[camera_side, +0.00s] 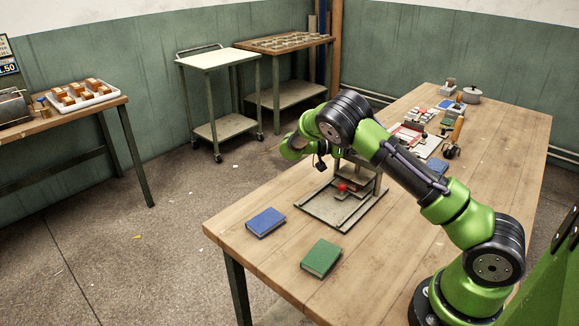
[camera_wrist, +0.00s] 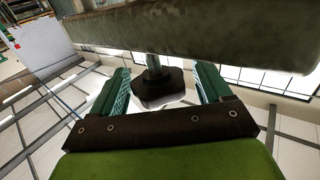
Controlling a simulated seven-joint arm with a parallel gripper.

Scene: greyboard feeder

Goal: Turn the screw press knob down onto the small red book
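The screw press (camera_side: 368,168) stands on a grey base board (camera_side: 322,210) on the wooden table. Inside its frame a small bright red part (camera_side: 342,187) shows, beside a dull red flat piece (camera_side: 356,188) that may be the red book; too small to tell. In the wrist view a dark, flared knob (camera_wrist: 158,86) on a short shaft sits below a thick grey-green beam (camera_wrist: 200,35). My gripper (camera_wrist: 163,72) has its two teal fingers apart, one on each side of the knob, with visible gaps. In the side view my arm hides the fingers.
A blue book (camera_side: 265,222) and a green book (camera_side: 321,258) lie near the table's front left edge. Behind the press are another blue book (camera_side: 437,166), trays and tools, and a grey pot (camera_side: 471,96). The table's front right of the press is mostly bare.

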